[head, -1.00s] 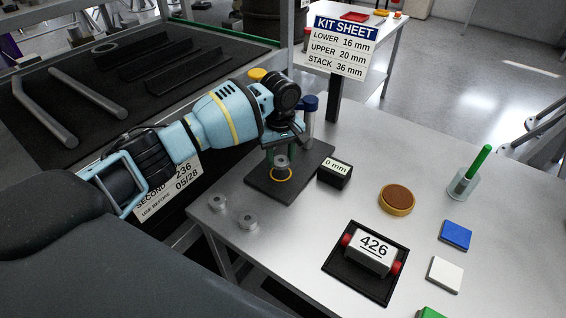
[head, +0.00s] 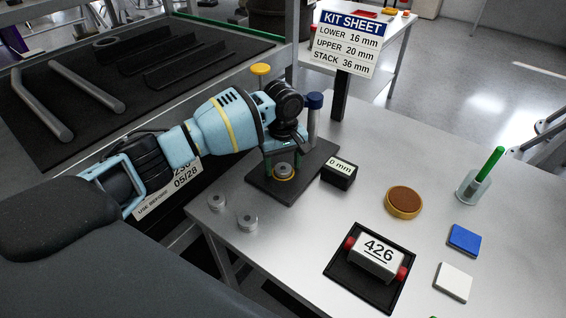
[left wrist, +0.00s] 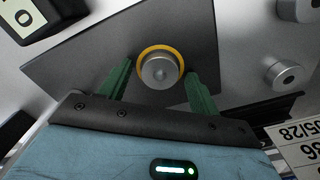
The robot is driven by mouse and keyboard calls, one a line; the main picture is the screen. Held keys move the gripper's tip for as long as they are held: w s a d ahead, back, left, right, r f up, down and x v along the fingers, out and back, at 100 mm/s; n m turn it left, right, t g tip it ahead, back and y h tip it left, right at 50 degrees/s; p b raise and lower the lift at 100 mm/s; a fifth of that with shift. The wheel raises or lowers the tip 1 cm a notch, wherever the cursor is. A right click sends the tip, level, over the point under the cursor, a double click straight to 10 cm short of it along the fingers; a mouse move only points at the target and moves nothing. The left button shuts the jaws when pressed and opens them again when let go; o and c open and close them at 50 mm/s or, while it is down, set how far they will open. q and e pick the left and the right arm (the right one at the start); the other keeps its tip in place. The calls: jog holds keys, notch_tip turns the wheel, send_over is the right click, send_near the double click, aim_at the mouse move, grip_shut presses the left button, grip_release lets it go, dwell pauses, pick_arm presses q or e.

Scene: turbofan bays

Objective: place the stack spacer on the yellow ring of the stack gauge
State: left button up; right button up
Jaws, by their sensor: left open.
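In the head view my left gripper (head: 283,164) is low over the plate. The gauge readout (head: 340,169) shows 0 mm. My right gripper is not in view.
Two more grey cylinders (head: 247,221) (head: 217,202) stand at the table's left edge. A blue-topped post (head: 314,102) and a yellow-topped post (head: 260,70) rise near the gripper. A black tray (head: 343,279) holds a block marked 426.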

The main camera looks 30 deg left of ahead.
aim_at(283, 168)
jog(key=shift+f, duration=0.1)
pick_arm(q)
notch_tip(283, 168, up, 12)
jog(key=p, duration=0.1)
jog(key=shift+r, duration=0.15)
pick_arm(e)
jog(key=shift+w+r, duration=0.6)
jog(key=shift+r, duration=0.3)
